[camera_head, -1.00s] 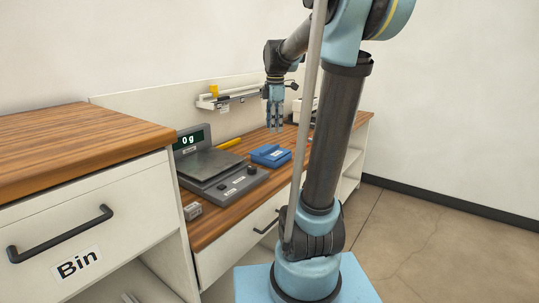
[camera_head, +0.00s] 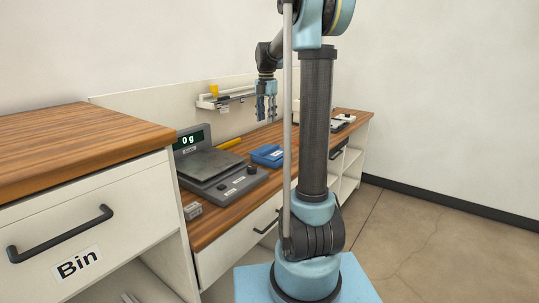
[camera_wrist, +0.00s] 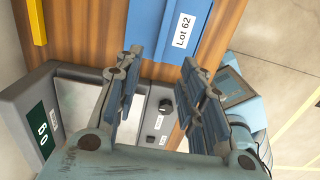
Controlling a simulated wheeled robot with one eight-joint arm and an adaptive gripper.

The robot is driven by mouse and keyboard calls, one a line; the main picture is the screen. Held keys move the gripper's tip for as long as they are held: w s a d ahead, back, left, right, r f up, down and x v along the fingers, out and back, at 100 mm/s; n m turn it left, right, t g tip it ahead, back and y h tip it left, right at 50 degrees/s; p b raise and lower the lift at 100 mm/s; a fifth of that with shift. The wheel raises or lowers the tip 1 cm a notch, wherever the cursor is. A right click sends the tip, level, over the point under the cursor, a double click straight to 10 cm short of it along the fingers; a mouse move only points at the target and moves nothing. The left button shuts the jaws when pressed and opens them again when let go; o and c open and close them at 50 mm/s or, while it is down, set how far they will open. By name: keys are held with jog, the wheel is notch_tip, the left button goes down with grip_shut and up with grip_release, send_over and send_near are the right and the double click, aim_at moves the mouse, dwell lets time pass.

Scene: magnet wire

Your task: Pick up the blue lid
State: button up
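A blue box-like item (camera_head: 267,154) with a white label on its front sits on the wooden counter, right of the scale. In the wrist view a blue item (camera_wrist: 150,22) labelled "Lot 62" shows at the top. Whether the lid is a separate part of it cannot be told. My gripper (camera_head: 266,117) hangs fingers-down above the counter, over and apart from the blue item. In the wrist view my gripper (camera_wrist: 160,65) is open, with nothing between its fingers.
The scale (camera_head: 207,164), reading 0 g, stands left of the blue item. A yellow object (camera_head: 230,143) lies behind it. A wall shelf (camera_head: 235,95) is at the back. A wooden-topped cabinet with a drawer labelled Bin (camera_head: 92,215) is at the left.

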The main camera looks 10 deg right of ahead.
send_over(266, 150)
jog(key=f, duration=0.9)
jog(key=shift+w+d, duration=0.1)
jog(key=shift+w, duration=0.3)
jog(key=shift+s+f, duration=0.15)
jog(key=shift+f, duration=1.3)
jog(key=shift+s+f, duration=0.1)
jog(key=shift+f, duration=1.3)
grip_shut()
